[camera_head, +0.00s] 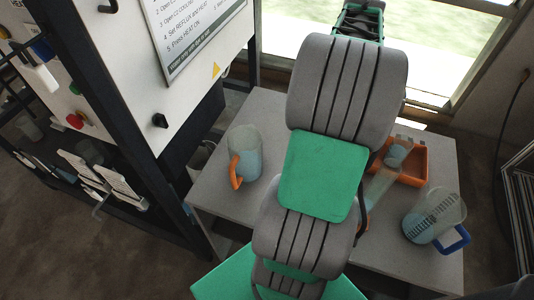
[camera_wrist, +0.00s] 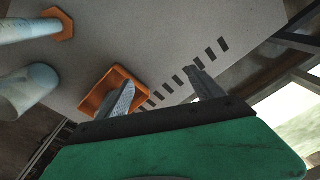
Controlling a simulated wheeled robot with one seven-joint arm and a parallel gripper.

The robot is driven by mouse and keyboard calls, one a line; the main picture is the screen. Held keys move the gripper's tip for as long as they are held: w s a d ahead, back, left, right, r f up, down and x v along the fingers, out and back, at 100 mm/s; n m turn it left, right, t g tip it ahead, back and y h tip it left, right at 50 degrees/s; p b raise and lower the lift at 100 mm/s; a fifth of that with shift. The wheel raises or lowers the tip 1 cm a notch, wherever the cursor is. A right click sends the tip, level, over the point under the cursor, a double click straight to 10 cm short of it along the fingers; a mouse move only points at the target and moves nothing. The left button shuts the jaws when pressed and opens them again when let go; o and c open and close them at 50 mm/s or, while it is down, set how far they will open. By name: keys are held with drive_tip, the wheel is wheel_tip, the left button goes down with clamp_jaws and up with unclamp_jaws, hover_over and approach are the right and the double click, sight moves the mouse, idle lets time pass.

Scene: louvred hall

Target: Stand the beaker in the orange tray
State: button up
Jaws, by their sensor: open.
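The orange tray (camera_head: 424,166) is on the grey table near the window; it also shows in the wrist view (camera_wrist: 94,100), partly behind a finger. The visible part of its floor is bare in the wrist view. Two clear handled vessels with bluish liquid look like beakers: one with an orange handle (camera_head: 246,142) at the table's left, one with a blue handle (camera_head: 435,212) at the right. Both stand upright. I cannot tell which is meant.
A tall clear cylinder (camera_head: 380,187) with an orange hexagonal base (camera_wrist: 62,24) stands near the tray, partly hidden by my arm. Dark stripes (camera_wrist: 180,80) mark the table. A panelled rack (camera_head: 190,100) stands left. Bare table lies between the orange-handled vessel and my arm.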

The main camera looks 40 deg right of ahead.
drive_tip(key=w+a+r+n, duration=0.1)
drive_tip(key=w+a+n, duration=0.25)
drive_tip(key=a, duration=0.35)
drive_tip(key=w+a+n, duration=0.3)
drive_tip(key=w+a, duration=0.1)
drive_tip(key=a, duration=0.4)
drive_tip(key=s+a+f+n+t, duration=0.1)
drive_tip(key=a+n, duration=0.4)
drive_tip(key=a, duration=0.7)
drive_tip(key=s+a+f+n+t, duration=0.1)
drive_tip(key=a+n, duration=0.5)
drive_tip(key=a, duration=0.7)
drive_tip(key=shift+s+f+t+y, duration=0.3)
drive_tip(key=shift+s+f+y, duration=0.1)
drive_tip(key=shift+s+f, duration=0.4)
drive_tip(key=shift+a+r+n+p, duration=0.1)
drive_tip(key=shift+r+n+p, duration=0.15)
drive_tip(key=shift+r+p, duration=0.45)
drive_tip(key=shift+r, duration=0.1)
